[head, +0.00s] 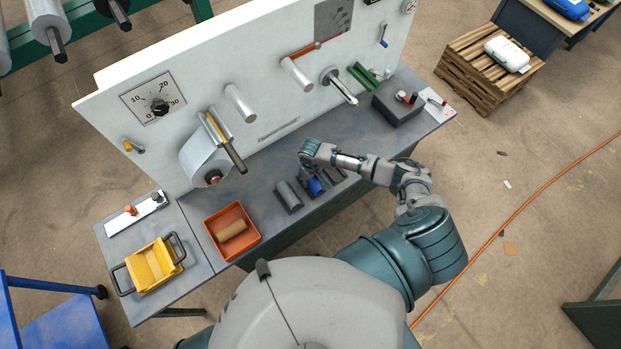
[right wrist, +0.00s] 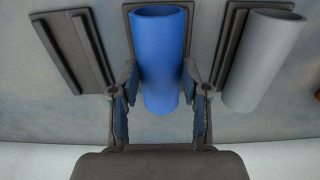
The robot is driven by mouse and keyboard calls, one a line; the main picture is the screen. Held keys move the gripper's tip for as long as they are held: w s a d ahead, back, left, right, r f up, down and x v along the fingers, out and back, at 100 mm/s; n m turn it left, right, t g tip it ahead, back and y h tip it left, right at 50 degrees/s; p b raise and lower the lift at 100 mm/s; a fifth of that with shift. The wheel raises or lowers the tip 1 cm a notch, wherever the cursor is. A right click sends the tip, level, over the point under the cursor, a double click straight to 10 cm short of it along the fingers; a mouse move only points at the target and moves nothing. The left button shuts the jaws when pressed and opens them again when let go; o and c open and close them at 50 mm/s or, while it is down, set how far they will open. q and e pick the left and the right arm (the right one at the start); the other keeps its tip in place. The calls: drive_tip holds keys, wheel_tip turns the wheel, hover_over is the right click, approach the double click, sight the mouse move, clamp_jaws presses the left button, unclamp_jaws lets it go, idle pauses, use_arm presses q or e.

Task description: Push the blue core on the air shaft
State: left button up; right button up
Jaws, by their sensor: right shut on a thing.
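The blue core (head: 315,186) lies in the middle holder on the grey bench; it also shows in the right wrist view (right wrist: 160,48). My right gripper (right wrist: 160,80) is shut on the blue core, with one finger on each side of it. In the head view the right gripper (head: 311,170) partly hides the core. My left gripper is not in view.
A grey core (right wrist: 262,60) lies in the holder beside the blue one; the other holder (right wrist: 72,48) is empty. An orange bin (head: 212,225) holds a brown core. A white roll (head: 205,160) and pegs (head: 240,102) jut from the panel (head: 200,60). A dark box (head: 398,110) stands at right.

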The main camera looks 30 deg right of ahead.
wheel_tip(320, 180, up, 3)
drive_tip(key=shift+a+r, duration=0.1)
drive_tip(key=shift+r, duration=0.05)
drive_tip(key=s+a, duration=0.2)
drive_tip(key=s, duration=0.2)
drive_tip(key=s+a+r, duration=0.1)
drive_tip(key=s+a, duration=0.2)
drive_tip(key=s, duration=0.2)
drive_tip(key=s+a, duration=0.2)
drive_tip(key=s, duration=0.2)
drive_tip(key=shift+s+a+r, duration=0.2)
drive_tip(key=shift+s+a, duration=0.15)
drive_tip(key=shift+a, duration=0.05)
drive_tip(key=o, duration=0.5)
drive_tip(key=shift+d, duration=0.1)
clamp_jaws()
